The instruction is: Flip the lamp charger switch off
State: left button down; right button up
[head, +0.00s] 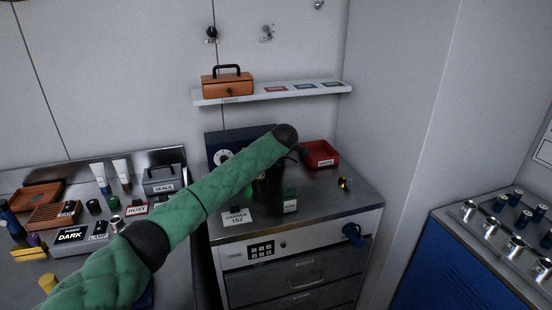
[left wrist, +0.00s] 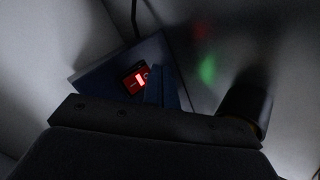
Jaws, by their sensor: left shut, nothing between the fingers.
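A red-lit switch (left wrist: 139,80) sits on a dark blue panel (left wrist: 95,76) in the left wrist view. My left gripper (left wrist: 162,84) is shut and empty, its fingertips right beside the switch's right side. I cannot tell whether they touch it. In the head view my green-sleeved left arm reaches across to the cabinet top, in front of a dark blue box (head: 216,142) with a white dial. The arm hides part of that box, and the switch does not show there. My right gripper is not in view.
A shelf (head: 300,90) with an orange toolbox (head: 228,85) hangs above. The left bench is crowded with small items.

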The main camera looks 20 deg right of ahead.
pick_arm(q)
jog(key=shift+w, duration=0.15)
jog(key=shift+w+f+b, duration=0.15)
jog(key=shift+w+b, duration=0.2)
jog(key=shift+b, duration=0.15)
dwell(0.8)
jog(key=shift+s, duration=0.2)
jog(key=shift+s+r, duration=0.2)
jog(key=shift+s, duration=0.4)
jog(key=shift+s, duration=0.1)
jog(key=shift+s+d+r, duration=0.1)
jog(key=shift+s+r, duration=0.05)
jog(key=shift+s, duration=0.35)
jog(key=shift+s+r, duration=0.15)
jog(key=shift+s, duration=0.35)
jog(key=shift+s+r, duration=0.2)
jog(key=shift+s, duration=1.15)
